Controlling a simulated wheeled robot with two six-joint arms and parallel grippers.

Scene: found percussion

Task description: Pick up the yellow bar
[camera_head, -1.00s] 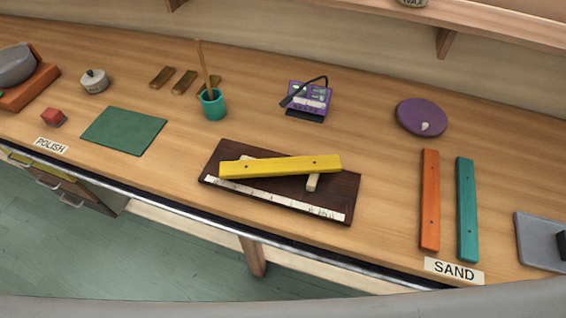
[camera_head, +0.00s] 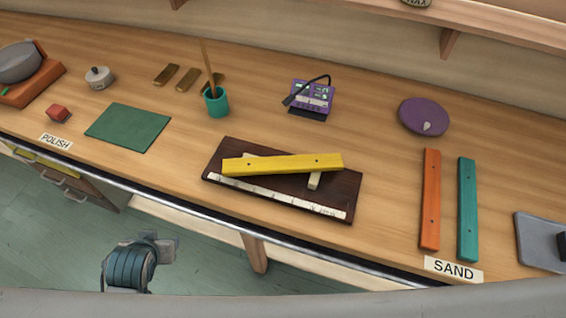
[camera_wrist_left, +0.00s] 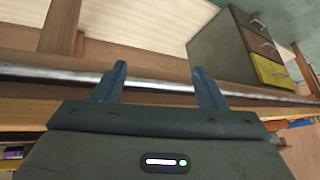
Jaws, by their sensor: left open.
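The yellow bar (camera_head: 283,165) lies across two pale supports on a dark brown board (camera_head: 225,160) in the head view, with a small dark hole near each end. A white marked strip runs along the board's front edge. My left gripper (camera_wrist_left: 160,72) shows in the left wrist view with its two fingers apart and nothing between them. It is near the bench's metal front edge, away from the bar. Part of my left arm shows low at the left in the head view, in front of the bench. My right gripper is in neither view.
An orange bar (camera_head: 430,200) and a teal bar (camera_head: 467,210) lie right of the board, by the SAND label (camera_head: 453,269). A teal cup (camera_head: 216,103), purple meter (camera_head: 311,98) and purple disc (camera_head: 423,117) stand behind. A green mat (camera_head: 128,128) lies left; bare bench lies between.

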